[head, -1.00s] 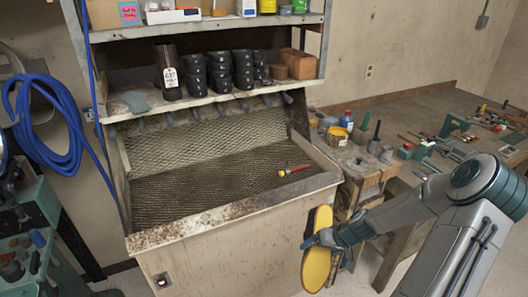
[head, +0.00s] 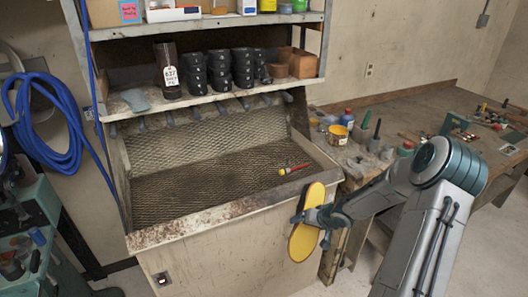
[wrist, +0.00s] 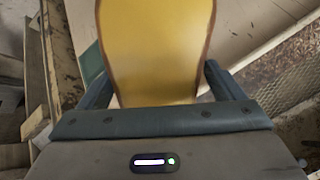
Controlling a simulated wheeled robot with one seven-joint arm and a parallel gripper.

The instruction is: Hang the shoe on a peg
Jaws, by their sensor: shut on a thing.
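The shoe (head: 304,240) shows its yellow sole with a brown edge and hangs roughly upright in front of the bench's right front corner. My gripper (head: 314,215) is shut on it around the middle, one finger on each side. In the wrist view the shoe (wrist: 155,45) stands up between the two fingers; its far end is out of frame. A row of grey pegs (head: 195,111) sticks out below the lower shelf, up and left of my gripper. The pegs I can see look empty. The shoe is well apart from them.
The bench (head: 215,210) has a sloped mesh tray and a raised, worn front rim. A screwdriver (head: 293,169) lies in the tray. A cluttered workbench (head: 400,105) is at right.

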